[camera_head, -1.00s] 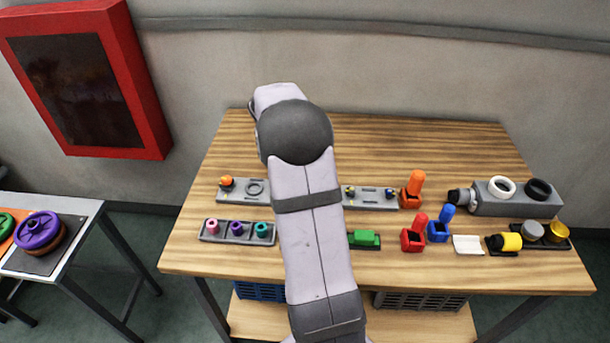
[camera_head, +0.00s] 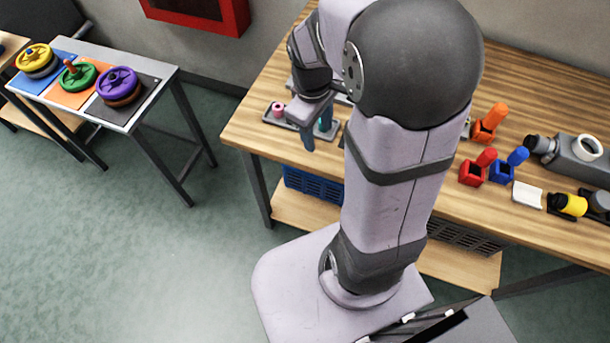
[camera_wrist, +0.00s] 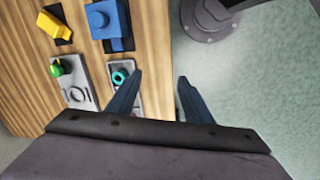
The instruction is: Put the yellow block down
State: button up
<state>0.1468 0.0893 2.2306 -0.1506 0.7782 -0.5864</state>
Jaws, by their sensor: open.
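A yellow block (camera_wrist: 55,27) rests on the wooden table at the upper left of the wrist view, partly over a dark patch. I cannot make it out in the head view, where my arm covers that part of the table. My gripper (camera_head: 317,128) is above the left front of the table, by the peg tray. Its blue fingers (camera_wrist: 154,97) are spread in the wrist view, and I see nothing between them. The yellow block is well apart from them.
A blue block (camera_wrist: 109,20) stands beside the yellow one. A grey plate (camera_wrist: 88,73) and the peg tray (camera_wrist: 135,97) lie near the fingers. Red (camera_head: 472,173) and blue (camera_head: 502,172) holders stand right of my arm. Floor (camera_head: 150,250) lies beyond the table edge.

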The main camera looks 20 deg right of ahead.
jog(key=s+a+f+m+y, duration=0.1)
jog(key=s+a+f+m, duration=0.1)
jog(key=s+a+m, duration=0.4)
jog(key=shift+s+a, duration=0.6)
jog(key=shift+s, duration=1)
